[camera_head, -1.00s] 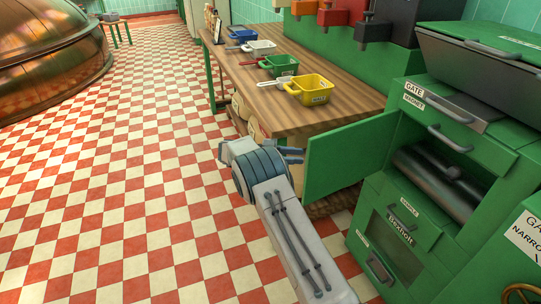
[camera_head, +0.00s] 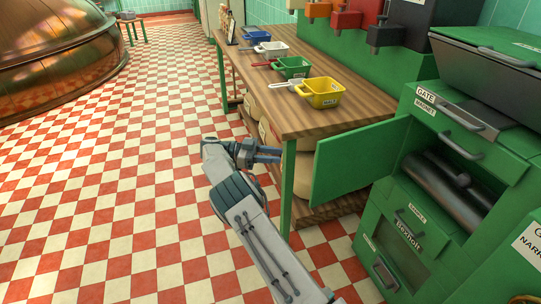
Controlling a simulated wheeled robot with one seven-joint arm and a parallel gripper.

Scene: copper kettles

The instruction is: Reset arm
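My gripper (camera_head: 280,154) is in the middle of the head camera view, at the end of my grey and white arm. Its two dark fingers point right, towards the front of the wooden table and the sacks under it. They are left of the open green door (camera_head: 357,163) and apart from it. I see nothing held between the fingers. The gap between them is too small in this view to tell whether they are open or shut.
The wooden table (camera_head: 268,92) carries yellow (camera_head: 322,94), green (camera_head: 291,68), white (camera_head: 270,49) and blue (camera_head: 258,36) scoops. A green machine (camera_head: 445,200) stands at right. A copper kettle (camera_head: 55,40) is at far left. The checkered floor (camera_head: 110,190) is clear.

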